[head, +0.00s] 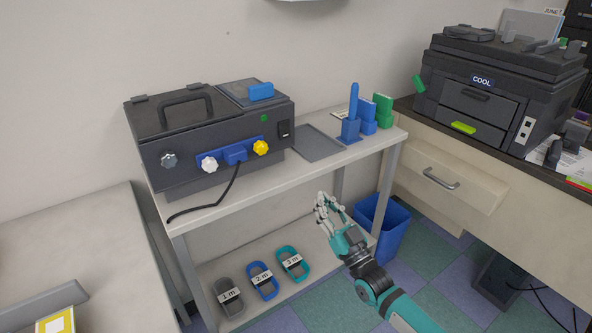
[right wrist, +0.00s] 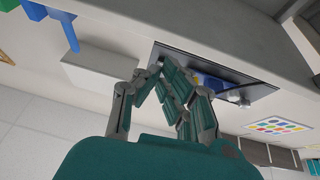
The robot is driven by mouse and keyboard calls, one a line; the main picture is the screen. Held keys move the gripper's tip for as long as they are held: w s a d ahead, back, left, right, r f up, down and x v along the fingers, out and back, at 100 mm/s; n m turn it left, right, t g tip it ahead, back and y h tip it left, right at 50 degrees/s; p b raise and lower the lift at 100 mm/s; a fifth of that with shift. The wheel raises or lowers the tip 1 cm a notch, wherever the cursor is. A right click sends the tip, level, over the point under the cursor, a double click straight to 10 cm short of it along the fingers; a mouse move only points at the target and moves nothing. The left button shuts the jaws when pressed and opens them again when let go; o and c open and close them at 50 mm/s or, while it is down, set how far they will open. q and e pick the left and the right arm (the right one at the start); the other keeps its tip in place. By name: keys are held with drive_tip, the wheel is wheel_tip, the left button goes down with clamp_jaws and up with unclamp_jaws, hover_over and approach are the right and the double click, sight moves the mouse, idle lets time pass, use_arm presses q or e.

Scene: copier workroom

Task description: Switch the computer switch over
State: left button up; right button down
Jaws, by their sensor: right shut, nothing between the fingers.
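A dark box-shaped machine (head: 180,148) with a top handle stands on the shelf table. A small black rocker switch (head: 284,130) is on the right end of its front, next to a green dot (head: 264,118). Which way the rocker is tipped is too small to tell. My right gripper (head: 322,207) is in front of and below the tabletop edge, apart from the machine and touching nothing. Its fingers are together and empty, also in the right wrist view (right wrist: 163,72). My left gripper is in neither view.
A blue bin (head: 393,232) stands below. A printer (head: 480,95) sits on the right counter.

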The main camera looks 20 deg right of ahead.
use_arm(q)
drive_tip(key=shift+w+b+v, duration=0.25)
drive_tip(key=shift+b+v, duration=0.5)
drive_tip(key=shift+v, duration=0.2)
use_arm(e)
wheel_tip(320, 180, up, 6)
drive_tip(key=s+t+y, duration=0.1)
drive_tip(key=t, duration=0.1)
drive_tip(key=shift+s+a+y, duration=0.3)
drive_tip(key=shift+s+y, duration=0.05)
drive_tip(key=shift+y, duration=0.05)
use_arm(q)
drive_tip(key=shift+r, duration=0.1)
use_arm(e)
drive_tip(key=shift+w+r, duration=0.1)
approach(287, 125)
wheel_tip(287, 125, up, 4)
drive_tip(key=w, duration=0.2)
drive_tip(key=a+b, duration=0.1)
drive_tip(key=shift+w+f, duration=0.4)
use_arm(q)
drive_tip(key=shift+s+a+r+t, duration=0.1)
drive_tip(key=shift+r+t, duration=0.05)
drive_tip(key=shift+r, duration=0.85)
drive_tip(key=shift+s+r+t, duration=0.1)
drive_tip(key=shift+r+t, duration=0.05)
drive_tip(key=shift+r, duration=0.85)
use_arm(e)
drive_tip(key=shift+w+a, duration=0.1)
drive_tip(key=shift+w, duration=0.45)
